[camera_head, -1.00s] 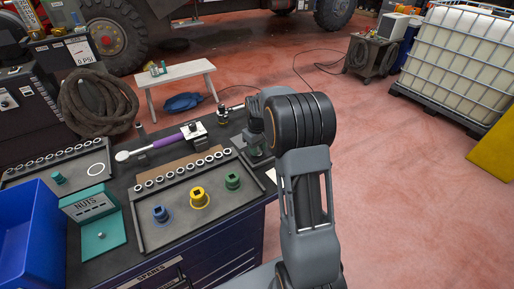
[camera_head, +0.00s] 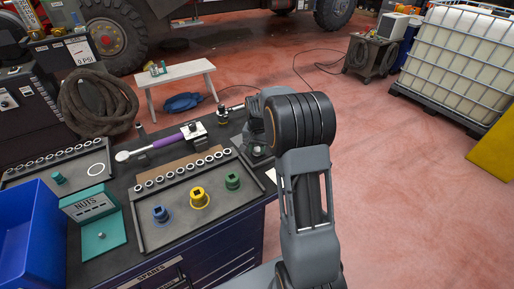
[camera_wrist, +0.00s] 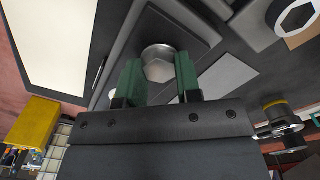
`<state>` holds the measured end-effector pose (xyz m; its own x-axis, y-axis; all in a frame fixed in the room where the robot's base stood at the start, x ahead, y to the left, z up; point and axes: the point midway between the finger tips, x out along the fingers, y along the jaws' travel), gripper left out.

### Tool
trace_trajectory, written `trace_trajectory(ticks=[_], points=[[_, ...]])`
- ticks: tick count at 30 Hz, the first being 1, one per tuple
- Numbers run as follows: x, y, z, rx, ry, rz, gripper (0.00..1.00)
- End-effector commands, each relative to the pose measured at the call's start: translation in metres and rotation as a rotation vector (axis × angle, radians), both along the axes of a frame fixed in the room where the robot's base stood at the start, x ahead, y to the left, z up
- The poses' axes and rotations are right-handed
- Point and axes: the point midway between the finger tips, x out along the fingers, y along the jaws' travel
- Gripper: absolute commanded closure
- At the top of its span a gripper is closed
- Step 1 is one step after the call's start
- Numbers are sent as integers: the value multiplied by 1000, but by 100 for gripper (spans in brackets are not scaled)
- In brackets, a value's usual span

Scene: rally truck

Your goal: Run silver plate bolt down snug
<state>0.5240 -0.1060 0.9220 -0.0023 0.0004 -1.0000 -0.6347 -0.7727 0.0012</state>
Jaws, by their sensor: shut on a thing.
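A silver hexagonal bolt head (camera_wrist: 160,68) with a round flange sits between the green fingers of my gripper (camera_wrist: 158,82) in the wrist view. The fingers are shut on its sides. Below it is a dark square block (camera_wrist: 178,28), with a flat grey plate (camera_wrist: 232,74) beside it. How far the bolt is threaded in is hidden. In the head view my wrist is at the bench's right end, and my arm hides most of the gripper and the bolt.
On the bench, a tray holds blue (camera_head: 160,214), yellow (camera_head: 199,198) and green (camera_head: 232,181) sockets. A purple-handled wrench (camera_head: 165,141) lies behind it by a silver block (camera_head: 193,131). A blue bin (camera_head: 30,240) and teal nuts box (camera_head: 90,204) stand left.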

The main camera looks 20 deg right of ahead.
Motion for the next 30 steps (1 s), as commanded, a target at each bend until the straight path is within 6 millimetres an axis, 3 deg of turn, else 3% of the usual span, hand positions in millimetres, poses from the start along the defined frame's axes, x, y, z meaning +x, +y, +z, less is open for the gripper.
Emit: trace_trajectory(ticks=[18,30], points=[[3,0,5,0,-12,-544,92],[3,0,5,0,-13,-737,92]])
